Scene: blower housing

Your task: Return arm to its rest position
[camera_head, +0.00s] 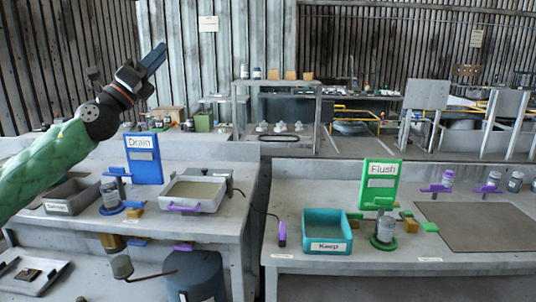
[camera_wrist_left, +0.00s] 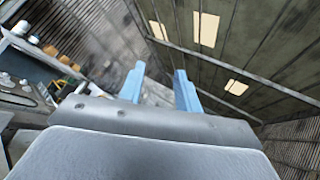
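My left arm comes in from the left in the head view, wrapped in a green sleeve. My left gripper (camera_head: 155,57) is raised above the left table, pointing up and to the right, and touches nothing. In the left wrist view its two blue fingers (camera_wrist_left: 160,86) stand apart with nothing between them. They point toward the roof and far wall. My right gripper does not show in either view.
Below are the blue Drain sign (camera_head: 143,158), a grey tray (camera_head: 193,194) and a dark bin (camera_head: 70,197). The right table holds the teal Keep bin (camera_head: 327,231), green Flush sign (camera_head: 380,184) and brown mat (camera_head: 480,226). Air around the raised gripper is clear.

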